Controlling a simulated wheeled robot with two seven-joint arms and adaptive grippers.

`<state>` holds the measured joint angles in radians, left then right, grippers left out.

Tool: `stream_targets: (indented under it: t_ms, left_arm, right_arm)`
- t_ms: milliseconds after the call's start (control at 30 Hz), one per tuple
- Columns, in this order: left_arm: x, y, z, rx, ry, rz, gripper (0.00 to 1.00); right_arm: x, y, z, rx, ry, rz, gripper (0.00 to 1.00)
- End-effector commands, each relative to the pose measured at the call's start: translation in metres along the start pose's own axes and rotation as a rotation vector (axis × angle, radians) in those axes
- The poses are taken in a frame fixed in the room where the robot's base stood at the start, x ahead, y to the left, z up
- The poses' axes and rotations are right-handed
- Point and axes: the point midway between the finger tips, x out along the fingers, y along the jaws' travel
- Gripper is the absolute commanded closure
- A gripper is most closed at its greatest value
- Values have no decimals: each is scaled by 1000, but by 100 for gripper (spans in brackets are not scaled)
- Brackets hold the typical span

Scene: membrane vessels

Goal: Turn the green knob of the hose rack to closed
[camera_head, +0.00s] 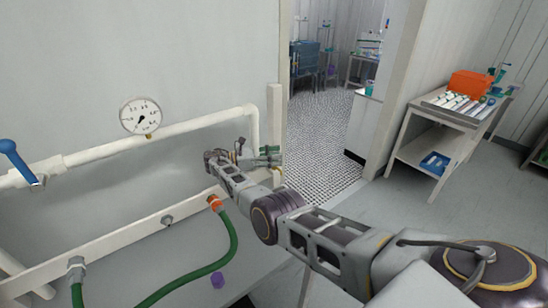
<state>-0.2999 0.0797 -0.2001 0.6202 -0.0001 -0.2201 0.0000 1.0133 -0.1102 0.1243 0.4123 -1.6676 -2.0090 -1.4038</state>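The hose rack's long white rail (120,240) runs along the wall at the left, with green hoses (228,250) attached by an orange fitting (215,203) and a grey fitting. A small green part (270,150), which looks like the green knob, shows near the rail's far end, beside a white post. It is small and partly crowded by my gripper, so its setting cannot be read. My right gripper (236,154) is just left of this green part, near the wall. Whether it touches the part or is open cannot be told. My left gripper is not in view.
A round gauge (141,116) and a blue valve handle (14,158) sit on the white upper pipe (100,153). A purple object (217,280) lies low near the hose. A doorway opens beyond the post. A cart (420,150) with an orange box (469,84) stands right.

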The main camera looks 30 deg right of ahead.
Motion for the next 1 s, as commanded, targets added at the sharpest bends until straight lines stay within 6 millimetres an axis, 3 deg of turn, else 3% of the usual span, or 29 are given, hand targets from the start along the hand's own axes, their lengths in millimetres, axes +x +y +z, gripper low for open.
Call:
stream_targets:
  t_ms: [1000]
  left_arm:
    - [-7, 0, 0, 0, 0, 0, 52]
  right_arm:
    - [0, -1, -2, -3, -1, 55, 52]
